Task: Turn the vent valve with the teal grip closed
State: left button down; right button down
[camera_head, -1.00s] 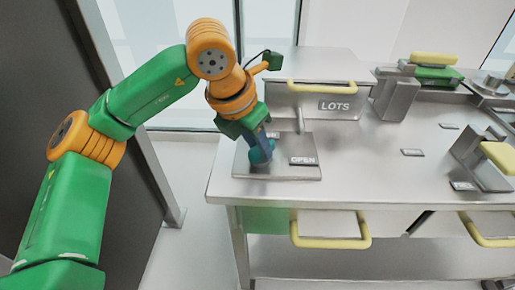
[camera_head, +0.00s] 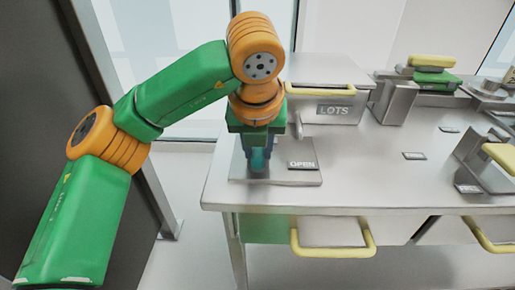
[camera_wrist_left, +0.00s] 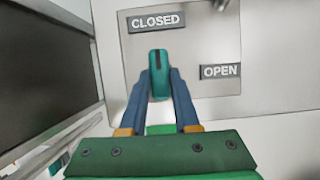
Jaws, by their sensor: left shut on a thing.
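The teal grip (camera_wrist_left: 158,75) of the vent valve shows in the left wrist view, with a dark stripe on its top. My left gripper (camera_wrist_left: 159,80) is shut on it, one blue finger on each side. In the head view the gripper (camera_head: 258,158) points down over the metal valve plate (camera_head: 300,180), with a bit of teal grip between its fingers. On the plate, the CLOSED label (camera_wrist_left: 156,22) lies just beyond the grip in the wrist view, and the OPEN label (camera_wrist_left: 220,71) lies to its right. The valve's stem is hidden. My right gripper is not in view.
The plate lies at the left end of a metal bench (camera_head: 370,180). A bin labelled LOTS (camera_head: 325,105) with a yellow handle stands just behind it. Yellow-handled drawers (camera_head: 333,232) are below. Metal fixtures stand at the right.

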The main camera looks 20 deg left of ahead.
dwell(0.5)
pick_arm(q)
jog(key=c, duration=0.6)
grip_release()
jog(key=shift+c, duration=0.2)
jog(key=p+v, duration=0.1)
jog(key=v, duration=0.6)
jog(key=shift+p, duration=0.35)
jog(key=shift+w, duration=0.1)
